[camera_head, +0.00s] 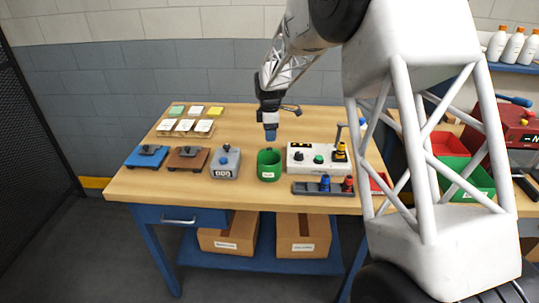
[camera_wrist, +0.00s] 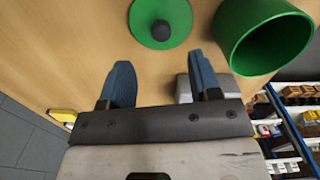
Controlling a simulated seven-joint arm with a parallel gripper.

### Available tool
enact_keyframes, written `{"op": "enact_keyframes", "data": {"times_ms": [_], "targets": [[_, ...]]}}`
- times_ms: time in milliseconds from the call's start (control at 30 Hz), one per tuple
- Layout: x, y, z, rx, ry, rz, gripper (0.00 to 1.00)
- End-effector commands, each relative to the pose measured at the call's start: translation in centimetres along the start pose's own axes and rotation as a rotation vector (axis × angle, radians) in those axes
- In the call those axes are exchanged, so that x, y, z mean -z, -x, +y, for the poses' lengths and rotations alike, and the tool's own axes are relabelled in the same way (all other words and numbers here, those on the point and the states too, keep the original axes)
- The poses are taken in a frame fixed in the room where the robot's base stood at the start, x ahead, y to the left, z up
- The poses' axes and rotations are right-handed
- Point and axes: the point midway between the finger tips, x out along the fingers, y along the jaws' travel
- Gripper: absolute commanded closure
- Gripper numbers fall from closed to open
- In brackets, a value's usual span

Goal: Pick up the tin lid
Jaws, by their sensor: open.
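The tin lid (camera_wrist: 144,36) is a green disc with a dark round knob. In the wrist view it lies flat on the wooden tabletop at the top edge. The open green tin (camera_wrist: 238,45) stands beside it on the right. The tin also shows in the head view (camera_head: 268,172), but I cannot make out the lid disc there. My gripper (camera_wrist: 159,62) is open and empty, its two blue fingers apart and short of the lid in the wrist view. In the head view my gripper (camera_head: 270,135) hangs above the table behind the tin.
Blue (camera_head: 147,158) and brown (camera_head: 188,160) blocks lie further left. The table's back middle looks clear.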

Motion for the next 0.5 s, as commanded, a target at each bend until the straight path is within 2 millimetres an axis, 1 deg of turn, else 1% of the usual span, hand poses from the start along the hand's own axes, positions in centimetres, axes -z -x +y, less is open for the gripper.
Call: {"op": "enact_keyframes", "data": {"times_ms": [133, 333, 500], "targets": [[0.0, -0.6, 0.0, 0.001, 0.0, 0.0, 0.43], [0.0, -2.1, 0.0, 0.001, -0.001, 0.0, 0.43], [0.0, -2.6, 0.0, 0.0, -0.001, 0.0, 0.43]]}}
